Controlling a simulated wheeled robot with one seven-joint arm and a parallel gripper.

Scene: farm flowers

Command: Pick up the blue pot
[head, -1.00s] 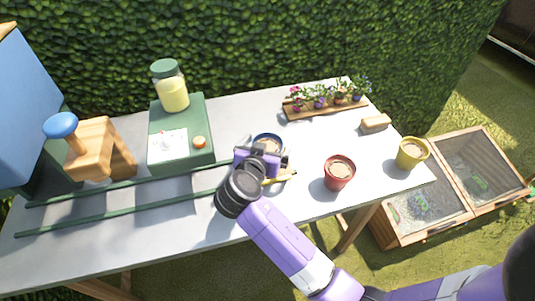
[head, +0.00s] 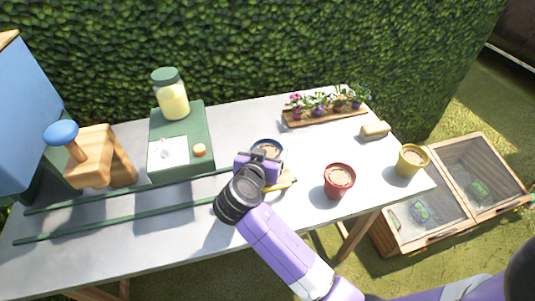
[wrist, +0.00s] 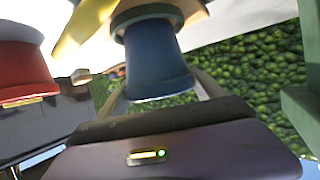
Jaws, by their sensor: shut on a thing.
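The blue pot (head: 267,145) stands on the grey table near its middle, with brown soil inside. My gripper (head: 264,157) is at the near side of the pot and hides its lower part in the head view. In the wrist view the blue pot (wrist: 158,62) sits between the two fingers of my gripper (wrist: 160,90), which are shut on it. In that view the pot is seen from its side, close to the palm. I cannot tell any gap between the pot and the table.
A yellow object (head: 283,184) lies close beside my gripper. A red pot (head: 339,178) and a yellow pot (head: 411,160) stand to the right. A flower planter (head: 325,113) and a tan block (head: 375,131) are behind. A green box (head: 181,165) with a jar (head: 171,95) is left.

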